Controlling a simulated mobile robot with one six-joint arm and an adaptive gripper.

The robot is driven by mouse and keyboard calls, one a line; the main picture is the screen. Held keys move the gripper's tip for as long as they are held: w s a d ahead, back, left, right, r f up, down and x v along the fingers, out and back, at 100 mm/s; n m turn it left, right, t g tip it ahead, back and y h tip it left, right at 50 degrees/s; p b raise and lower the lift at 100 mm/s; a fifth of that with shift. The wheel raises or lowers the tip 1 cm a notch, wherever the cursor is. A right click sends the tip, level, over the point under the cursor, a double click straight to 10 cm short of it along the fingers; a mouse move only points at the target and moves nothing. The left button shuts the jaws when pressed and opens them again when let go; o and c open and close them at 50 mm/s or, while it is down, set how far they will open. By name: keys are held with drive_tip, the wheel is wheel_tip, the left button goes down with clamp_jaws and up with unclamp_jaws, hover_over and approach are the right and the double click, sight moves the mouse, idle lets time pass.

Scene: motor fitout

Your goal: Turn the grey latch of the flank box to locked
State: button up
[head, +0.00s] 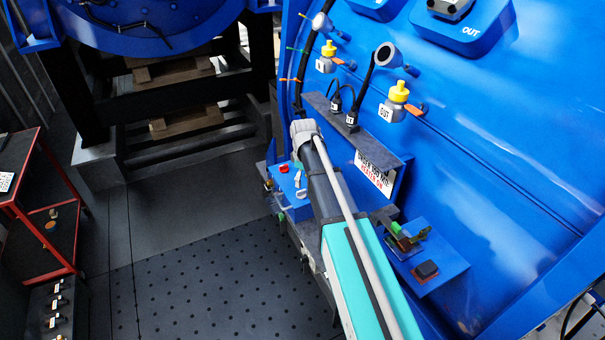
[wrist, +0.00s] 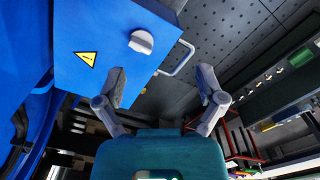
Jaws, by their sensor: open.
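A blue box (wrist: 88,48) with a yellow warning triangle fills the upper left of the wrist view; it appears to be the flank box. A light grey round latch (wrist: 141,41) with a raised bar sits near its right edge. No lock marking is readable there. My gripper (wrist: 162,74) is open and empty, its fingers spread below the latch in the picture and apart from it. In the head view my arm stretches along the blue motor flank; the gripper itself is not clearly visible there.
A metal handle (wrist: 180,58) sticks out at the box's edge. In the head view a small blue box (head: 289,199) with a red knob stands beside my arm. A bracket (head: 424,256) with connectors is on the right, a red cart (head: 40,210) left. Perforated floor (head: 215,285) is clear.

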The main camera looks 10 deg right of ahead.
drive_tip(key=s+f+m+b, duration=0.3)
drive_tip(key=s+f+b, duration=0.3)
drive_tip(key=s, duration=0.1)
drive_tip(key=s+f+m+b, duration=0.3)
drive_tip(key=s+f+b, duration=0.3)
drive_tip(key=s, duration=0.1)
drive_tip(key=s+f+m+b, duration=0.3)
drive_tip(key=s+f+b, duration=0.3)
drive_tip(key=s, duration=0.2)
drive_tip(key=shift+d+f+m, duration=0.2)
drive_tip(key=shift+f+m, duration=0.1)
drive_tip(key=shift+r, duration=0.1)
idle(0.3)
wheel_tip(320, 180, up, 8)
drive_tip(key=p, duration=0.7)
drive_tip(key=shift+f+p, duration=0.2)
drive_tip(key=shift+p, duration=0.2)
idle(0.7)
